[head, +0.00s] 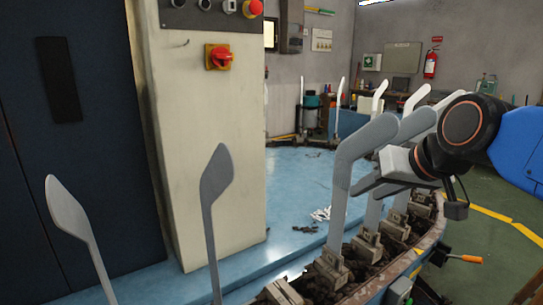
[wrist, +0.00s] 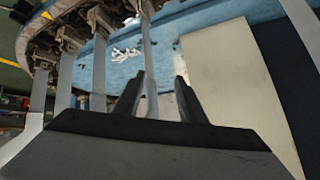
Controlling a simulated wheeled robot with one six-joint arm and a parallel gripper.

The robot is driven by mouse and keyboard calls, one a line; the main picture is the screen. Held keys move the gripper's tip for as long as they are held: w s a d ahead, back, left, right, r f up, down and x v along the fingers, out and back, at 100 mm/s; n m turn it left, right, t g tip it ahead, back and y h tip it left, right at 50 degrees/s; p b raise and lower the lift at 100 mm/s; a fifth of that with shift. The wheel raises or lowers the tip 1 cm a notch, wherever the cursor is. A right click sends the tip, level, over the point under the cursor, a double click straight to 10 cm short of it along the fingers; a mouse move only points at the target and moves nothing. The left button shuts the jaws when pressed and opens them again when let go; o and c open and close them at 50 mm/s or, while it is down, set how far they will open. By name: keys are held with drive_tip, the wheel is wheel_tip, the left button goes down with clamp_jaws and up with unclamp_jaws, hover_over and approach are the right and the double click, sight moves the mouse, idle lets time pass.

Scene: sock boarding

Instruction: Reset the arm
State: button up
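My gripper (head: 362,188) is at the right in the head view, reaching left beside a grey foot-shaped board (head: 341,175) that stands upright on the curved rail. In the wrist view its two dark fingers (wrist: 158,98) are apart. A narrow upright board (wrist: 148,62) shows in the gap between them. I cannot tell whether that board is between the fingers or beyond them, and no contact is visible. My arm's blue link comes in from the right edge.
A beige machine cabinet (head: 205,130) with a red switch (head: 218,57) stands at the left. Small white pieces (head: 320,214) lie on the blue floor.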

drive_tip(key=s+d+f+g+h, duration=0.1)
drive_tip(key=s+d+f+g, duration=0.1)
drive_tip(key=s+d+f, duration=0.2)
drive_tip(key=s+d+f+g+h, duration=0.1)
drive_tip(key=s+d+f, duration=0.3)
drive_tip(key=s+f, duration=0.6)
wheel_tip(320, 180, down, 8)
drive_tip(key=shift+r+g+h, duration=0.25)
drive_tip(key=shift+g+h, duration=0.15)
drive_tip(key=shift+h, duration=0.2)
drive_tip(key=shift+c, duration=0.2)
